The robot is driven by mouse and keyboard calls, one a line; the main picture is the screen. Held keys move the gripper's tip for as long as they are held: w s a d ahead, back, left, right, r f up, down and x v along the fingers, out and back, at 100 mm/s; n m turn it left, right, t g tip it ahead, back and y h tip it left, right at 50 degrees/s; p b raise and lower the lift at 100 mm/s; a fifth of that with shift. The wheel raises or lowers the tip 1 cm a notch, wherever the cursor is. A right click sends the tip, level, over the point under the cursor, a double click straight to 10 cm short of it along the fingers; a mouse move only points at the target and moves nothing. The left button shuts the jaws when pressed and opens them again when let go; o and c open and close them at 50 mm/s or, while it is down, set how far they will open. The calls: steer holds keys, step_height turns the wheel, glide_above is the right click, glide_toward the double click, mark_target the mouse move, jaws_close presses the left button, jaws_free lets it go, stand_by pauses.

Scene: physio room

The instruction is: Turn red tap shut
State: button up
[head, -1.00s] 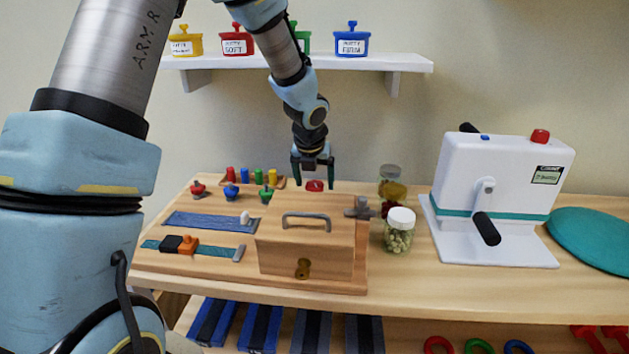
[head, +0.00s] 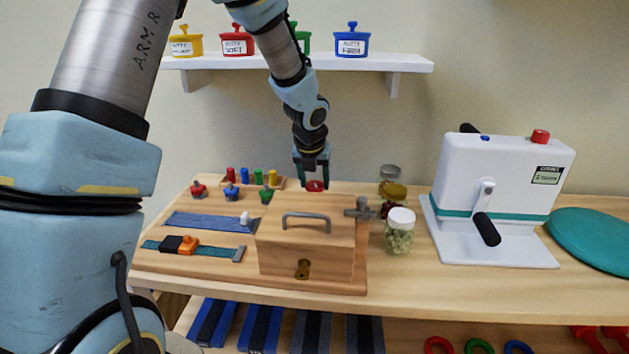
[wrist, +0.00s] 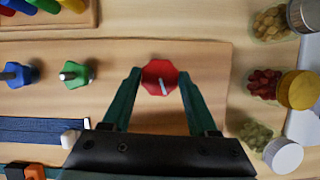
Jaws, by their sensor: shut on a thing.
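A red tap (head: 315,186) stands at the back of the wooden board, behind the lidded wooden box. In the wrist view its red octagonal handle (wrist: 153,73) has a pale pointer line running slightly off the finger direction. My gripper (head: 311,183) points down over it from above. The two dark green fingers are shut on opposite sides of the handle, as the wrist view of my gripper (wrist: 160,78) shows. The tap's stem is hidden below the handle and by the box in the head view.
The wooden box (head: 280,257) with a grey handle stands just in front. Blue (wrist: 18,75) and green (wrist: 75,75) knobs stand left, with another red knob (head: 198,190) beyond. Jars (head: 399,236) and a white crank machine (head: 500,180) stand right. A shelf (head: 300,62) hangs behind.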

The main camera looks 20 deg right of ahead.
steer(key=shift+a+r+m+p, duration=0.15)
steer(key=shift+r+m+p, duration=0.35)
steer(key=shift+p, duration=1.15)
steer(key=m+p, duration=0.2)
steer(key=p, duration=0.1)
steer(key=shift+w+f+g+h, duration=0.1)
steer(key=shift+f+g+h, duration=0.1)
steer(key=shift+g+h, duration=0.15)
steer(key=shift+f+m+p, duration=0.2)
steer(key=shift+m+p, duration=0.2)
steer(key=shift+p, duration=0.3)
steer(key=o, duration=1.4)
steer(key=shift+f, duration=0.1)
steer(key=shift+c, duration=0.2)
steer(key=p+v, duration=0.1)
steer(key=v, duration=0.9)
steer(key=shift+a+r+p, duration=0.2)
steer(key=shift+r+p, duration=0.2)
